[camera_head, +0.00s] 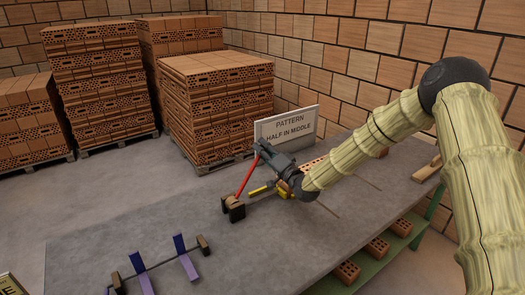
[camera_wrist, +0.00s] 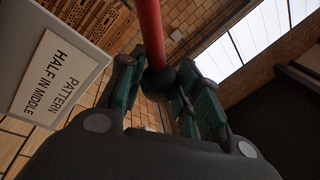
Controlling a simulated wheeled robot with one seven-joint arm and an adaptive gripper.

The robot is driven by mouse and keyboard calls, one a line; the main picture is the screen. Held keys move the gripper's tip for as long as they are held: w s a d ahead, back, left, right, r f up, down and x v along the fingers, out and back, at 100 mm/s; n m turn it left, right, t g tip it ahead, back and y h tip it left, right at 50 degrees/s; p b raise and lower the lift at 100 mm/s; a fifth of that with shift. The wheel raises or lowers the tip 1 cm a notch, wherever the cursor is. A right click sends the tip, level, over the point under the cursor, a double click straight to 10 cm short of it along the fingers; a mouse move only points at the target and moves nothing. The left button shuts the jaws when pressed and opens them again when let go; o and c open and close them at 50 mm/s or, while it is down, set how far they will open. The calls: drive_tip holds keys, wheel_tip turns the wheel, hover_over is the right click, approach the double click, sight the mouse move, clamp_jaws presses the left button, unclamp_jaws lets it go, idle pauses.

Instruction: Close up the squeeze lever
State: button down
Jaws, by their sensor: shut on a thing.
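The squeeze lever (camera_head: 246,178) is a red bar that leans up and to the right from a dark brown block (camera_head: 233,208) on the grey table. My gripper (camera_head: 263,151) is at the bar's upper end. In the wrist view the red lever (camera_wrist: 150,35) ends in a black ball (camera_wrist: 159,80) between the two green-padded fingers of my gripper (camera_wrist: 160,88). The gripper is shut on this end. A yellow piece (camera_head: 262,189) lies low beside the lever's base, under my arm. My gripper and wrist partly hide what lies behind them.
A sign (camera_head: 286,127) reading "PATTERN HALF IN MIDDLE" stands just behind my gripper. A dark bar with purple uprights (camera_head: 180,245) and brown end blocks lies at the table's front left. Pallets of bricks (camera_head: 215,100) stand behind. The table's (camera_head: 240,250) front middle is clear.

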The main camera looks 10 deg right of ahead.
drive_tip(key=c, duration=1.4)
unclamp_jaws()
drive_tip(key=shift+d+f, duration=0.15)
drive_tip(key=o, duration=0.4)
drive_tip(key=shift+d, duration=0.15)
drive_tip(key=v, duration=1.2)
